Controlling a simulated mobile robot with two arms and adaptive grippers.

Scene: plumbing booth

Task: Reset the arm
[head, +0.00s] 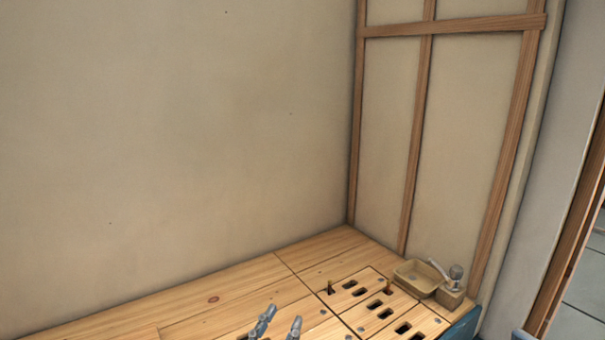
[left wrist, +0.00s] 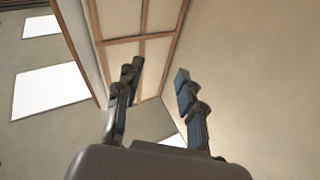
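Most of the left arm is out of the head view. My right gripper shows in neither view.
A wooden panel with dark slots (head: 378,311) lies at the lower right. Beside it are a tan tray (head: 418,279) and a small wooden block with a metal fitting (head: 452,290). Plain wall (head: 180,140) and timber-framed wall (head: 476,110) enclose the corner. A doorway edge is at right.

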